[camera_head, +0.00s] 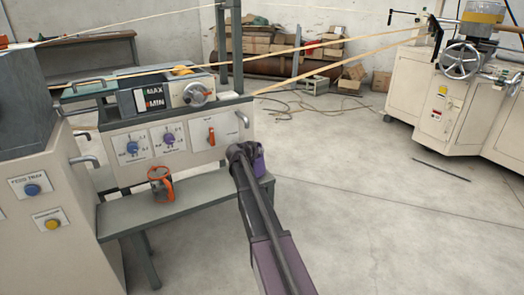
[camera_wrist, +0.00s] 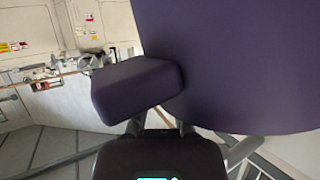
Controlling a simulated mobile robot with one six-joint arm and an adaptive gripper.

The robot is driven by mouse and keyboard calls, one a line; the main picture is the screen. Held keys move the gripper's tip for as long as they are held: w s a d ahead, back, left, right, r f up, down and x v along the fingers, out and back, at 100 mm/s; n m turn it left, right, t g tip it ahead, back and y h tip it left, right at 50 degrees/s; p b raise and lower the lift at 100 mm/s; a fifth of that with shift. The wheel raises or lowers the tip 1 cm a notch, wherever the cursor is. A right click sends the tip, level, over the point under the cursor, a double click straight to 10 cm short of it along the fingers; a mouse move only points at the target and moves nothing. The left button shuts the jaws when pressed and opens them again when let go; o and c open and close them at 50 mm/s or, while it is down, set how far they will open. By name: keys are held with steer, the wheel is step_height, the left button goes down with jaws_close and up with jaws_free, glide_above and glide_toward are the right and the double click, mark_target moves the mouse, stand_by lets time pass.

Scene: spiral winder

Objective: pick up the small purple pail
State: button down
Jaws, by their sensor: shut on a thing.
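The small purple pail (camera_head: 259,160) shows in the head view at the end of my arm, partly hidden behind my gripper (camera_head: 244,152). It is by the right end of the grey bench, below the machine's panel. In the wrist view the pail (camera_wrist: 240,62) fills the upper right as a large smooth purple surface. A purple block juts out on its left, just beyond my gripper (camera_wrist: 160,126). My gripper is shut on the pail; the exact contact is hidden. I cannot tell whether the pail touches the bench.
The grey bench (camera_head: 190,203) carries an orange-and-grey container (camera_head: 160,184) left of my gripper. The machine panel (camera_head: 180,140) with knobs stands close behind. Another machine (camera_head: 440,95) with a handwheel is at the right. The floor (camera_head: 390,220) right of my arm is open.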

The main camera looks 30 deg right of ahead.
steer(key=shift+r+p, duration=2.1)
steer(key=shift+r, duration=0.35)
steer(key=s, duration=1.9)
steer(key=shift+s+d+f, duration=0.15)
steer(key=shift+s+d, duration=0.15)
steer(key=shift+d, duration=0.05)
step_height(320, 180, up, 41)
steer(key=p, duration=4)
steer(key=shift+s+f, duration=0.1)
steer(key=shift+s, duration=0.05)
